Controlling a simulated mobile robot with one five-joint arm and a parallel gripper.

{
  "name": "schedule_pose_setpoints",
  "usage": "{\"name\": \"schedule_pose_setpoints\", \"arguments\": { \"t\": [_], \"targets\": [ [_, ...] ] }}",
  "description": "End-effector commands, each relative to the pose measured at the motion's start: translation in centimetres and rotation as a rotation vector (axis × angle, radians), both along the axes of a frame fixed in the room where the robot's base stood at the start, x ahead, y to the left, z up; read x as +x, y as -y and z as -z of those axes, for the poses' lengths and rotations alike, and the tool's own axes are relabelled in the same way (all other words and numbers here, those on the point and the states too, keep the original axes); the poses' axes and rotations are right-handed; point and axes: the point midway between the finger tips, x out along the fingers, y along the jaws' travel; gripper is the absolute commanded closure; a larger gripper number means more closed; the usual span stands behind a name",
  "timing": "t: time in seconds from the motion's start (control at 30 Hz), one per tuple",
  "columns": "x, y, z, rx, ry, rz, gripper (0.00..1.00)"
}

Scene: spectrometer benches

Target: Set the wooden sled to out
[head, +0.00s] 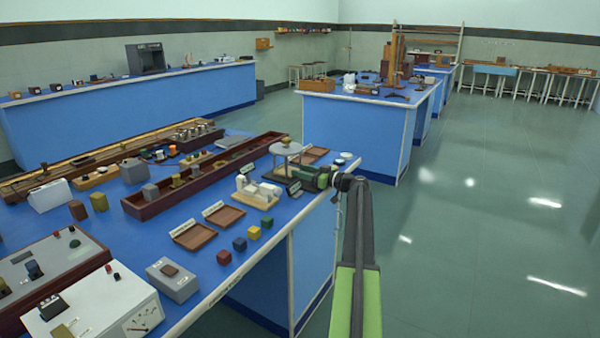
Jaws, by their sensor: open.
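I cannot tell for certain which piece is the wooden sled. A long dark red wooden trough (222,167) lies along the blue bench, with a grey block (150,191) and a small brass-coloured block (176,180) at its near part. My gripper (295,181) is at the bench's right edge, pointing left. It is open, with nothing seen in it; its fingertips are small and hard to make out. It is beside a round grey stand (287,149) and right of a white device on a wooden base (258,195).
Two brown trays (194,236) (224,215) and several coloured cubes (239,244) lie near the bench's front edge. Grey instrument boxes (95,306) fill the near left. Another blue bench (345,125) stands behind. The green floor (480,240) at right is clear.

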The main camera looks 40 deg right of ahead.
Motion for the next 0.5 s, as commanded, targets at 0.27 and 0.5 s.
{"name": "schedule_pose_setpoints", "arguments": {
  "t": [0.27, 0.5],
  "targets": [
    [0.50, -0.20, 0.00, 0.000, 0.000, -0.001, 0.56],
    [0.50, -0.22, 0.00, 0.000, 0.000, -0.002, 0.81]
  ]
}}
